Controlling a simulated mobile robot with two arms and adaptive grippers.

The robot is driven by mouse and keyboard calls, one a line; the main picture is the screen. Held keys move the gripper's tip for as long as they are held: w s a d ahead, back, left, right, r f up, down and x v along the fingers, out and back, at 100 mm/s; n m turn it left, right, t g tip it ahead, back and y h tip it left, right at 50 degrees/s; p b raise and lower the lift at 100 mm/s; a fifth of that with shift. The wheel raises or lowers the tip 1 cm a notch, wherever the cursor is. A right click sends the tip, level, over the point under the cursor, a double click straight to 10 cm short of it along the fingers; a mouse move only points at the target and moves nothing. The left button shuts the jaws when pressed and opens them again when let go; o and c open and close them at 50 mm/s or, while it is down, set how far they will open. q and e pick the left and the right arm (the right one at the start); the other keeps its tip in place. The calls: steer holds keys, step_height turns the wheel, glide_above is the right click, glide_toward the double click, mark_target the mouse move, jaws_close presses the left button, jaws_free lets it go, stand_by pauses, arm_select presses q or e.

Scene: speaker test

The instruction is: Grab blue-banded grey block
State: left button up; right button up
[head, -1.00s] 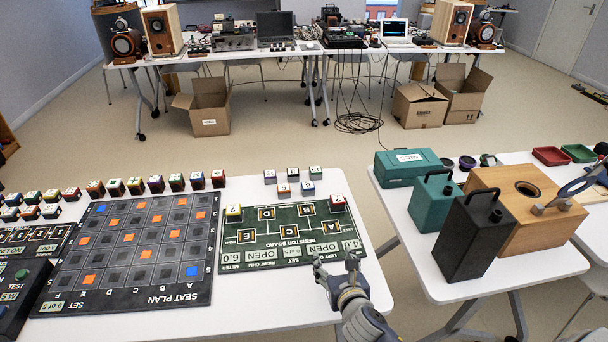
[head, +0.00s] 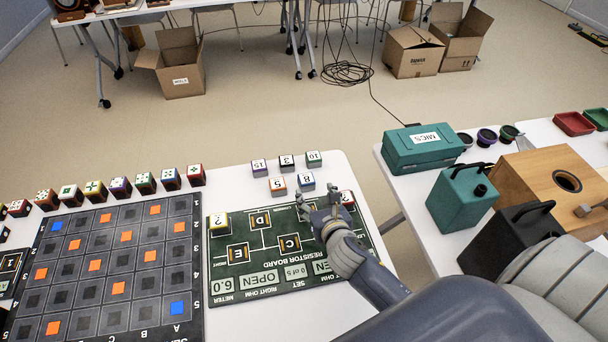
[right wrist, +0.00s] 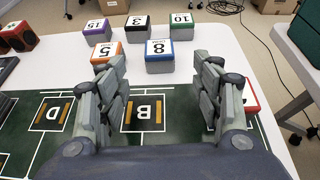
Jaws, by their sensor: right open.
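The blue-banded grey block (head: 306,181), with a white top marked 8, sits on the white table just beyond the resistor board. It also shows in the right wrist view (right wrist: 159,55), ahead of the fingers and centred between them. My right gripper (head: 318,201) is open and empty above the board's far edge, a little short of the block. In the right wrist view its two fingers (right wrist: 160,85) stand wide apart on either side of board slot B. My left gripper is not in view.
An orange-banded block 5 (head: 277,186) stands close left of it. Blocks 15 (head: 259,168), 3 (head: 286,163) and 10 (head: 314,158) stand behind. A red block (head: 347,199) is right of my gripper. The resistor board (head: 235,262) lies below.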

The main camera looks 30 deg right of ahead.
mark_target(307, 179)
steer(key=x, duration=1)
steer(key=shift+w+r, duration=0.2)
steer(key=shift+w, duration=0.25)
steer(key=c, duration=1.2)
